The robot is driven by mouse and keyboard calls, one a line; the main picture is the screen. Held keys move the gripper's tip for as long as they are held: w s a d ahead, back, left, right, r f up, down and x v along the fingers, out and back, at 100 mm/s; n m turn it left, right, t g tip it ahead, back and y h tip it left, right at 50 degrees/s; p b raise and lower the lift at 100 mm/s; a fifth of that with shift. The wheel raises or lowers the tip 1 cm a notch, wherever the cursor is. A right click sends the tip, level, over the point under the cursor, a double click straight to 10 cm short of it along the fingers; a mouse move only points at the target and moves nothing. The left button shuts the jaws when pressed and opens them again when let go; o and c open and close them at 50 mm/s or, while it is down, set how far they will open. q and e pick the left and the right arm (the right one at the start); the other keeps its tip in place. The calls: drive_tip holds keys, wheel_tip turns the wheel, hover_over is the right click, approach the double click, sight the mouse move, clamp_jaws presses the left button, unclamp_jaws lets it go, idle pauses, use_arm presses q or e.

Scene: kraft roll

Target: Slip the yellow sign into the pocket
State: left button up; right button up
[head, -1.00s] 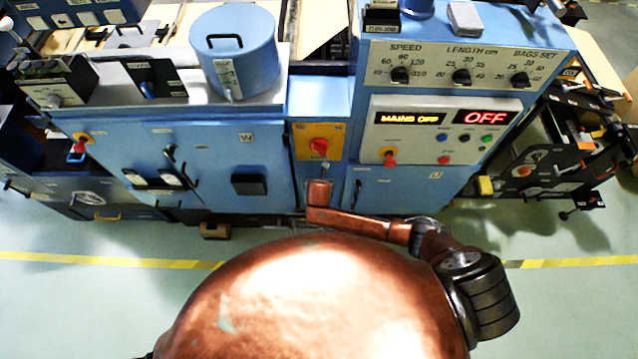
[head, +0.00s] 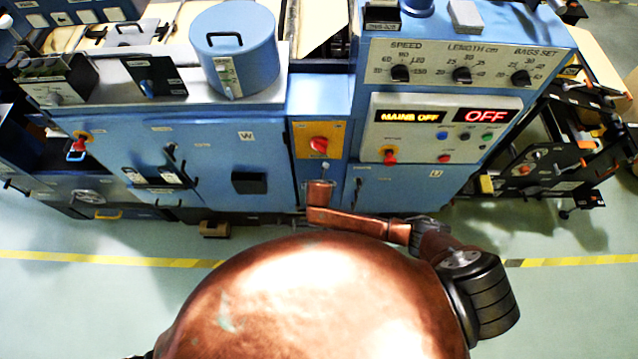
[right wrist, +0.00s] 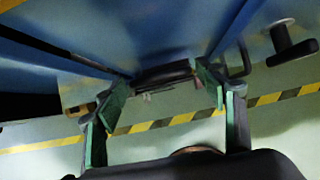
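I cannot clearly make out a yellow sign. A small yellow piece (head: 485,185) shows at the right side of the blue machine, too small to identify. A black holder (head: 249,184) on the front door may be the pocket; I cannot tell. My right arm reaches toward the machine's front, its gripper hidden in the head view. In the right wrist view my right gripper (right wrist: 168,115) has its green-padded fingers spread, with nothing held between them. My left gripper is not in view.
The blue machine carries a yellow plate with a red switch (head: 318,145) and a control panel (head: 445,128) reading "MAINS OFF" and "OFF". A brown block (head: 215,230) lies on the floor near a yellow-striped line (head: 110,260).

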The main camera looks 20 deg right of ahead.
drive_tip(key=shift+o, duration=1.3)
drive_tip(key=shift+w+r, duration=0.1)
drive_tip(key=v, duration=1.2)
